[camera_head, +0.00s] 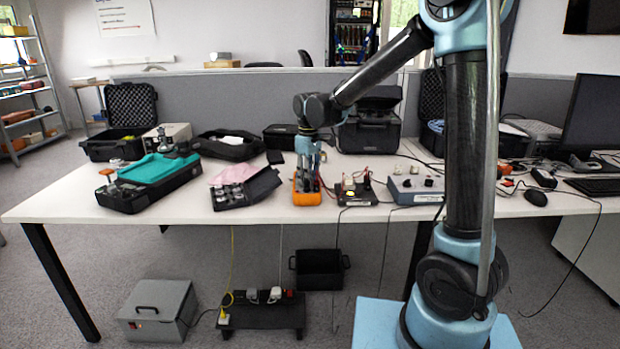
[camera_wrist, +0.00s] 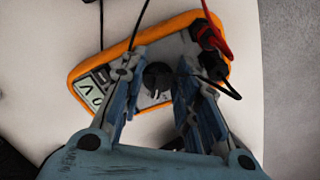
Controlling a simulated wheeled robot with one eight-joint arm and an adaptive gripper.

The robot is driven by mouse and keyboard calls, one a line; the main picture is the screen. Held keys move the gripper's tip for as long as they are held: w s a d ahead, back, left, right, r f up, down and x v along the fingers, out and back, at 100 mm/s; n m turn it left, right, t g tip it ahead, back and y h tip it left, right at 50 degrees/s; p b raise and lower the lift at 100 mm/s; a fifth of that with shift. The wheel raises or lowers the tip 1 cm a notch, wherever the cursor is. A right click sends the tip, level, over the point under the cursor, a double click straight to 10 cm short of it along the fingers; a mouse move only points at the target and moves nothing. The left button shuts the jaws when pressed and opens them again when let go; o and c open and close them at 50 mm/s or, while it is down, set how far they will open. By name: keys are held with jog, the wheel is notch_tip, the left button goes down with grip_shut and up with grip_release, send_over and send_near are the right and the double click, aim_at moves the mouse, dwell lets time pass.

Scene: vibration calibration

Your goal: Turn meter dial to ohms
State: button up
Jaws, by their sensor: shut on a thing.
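The orange-framed meter (camera_head: 307,198) lies on the white table below my gripper (camera_head: 308,183). In the wrist view the meter's orange rim (camera_wrist: 112,55) surrounds its face, with a display (camera_wrist: 92,95) at the left. The dark round dial (camera_wrist: 157,77) sits in the middle of the face. My gripper (camera_wrist: 158,68) points down with one finger on each side of the dial and is shut on it. The dial's marks and pointer direction are too small and partly hidden to read. Red and black plugs (camera_wrist: 208,50) sit at the meter's right end.
A grey box with a knob (camera_head: 416,188) and a dark device with leads (camera_head: 356,190) stand to the right of the meter. An open dark case (camera_head: 262,187) stands close to its left. A teal-topped black case (camera_head: 150,185) is farther left. Leads cross the meter's face.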

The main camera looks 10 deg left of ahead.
jog(key=shift+m, duration=1.2)
jog(key=o, duration=1)
jog(key=shift+c, duration=0.2)
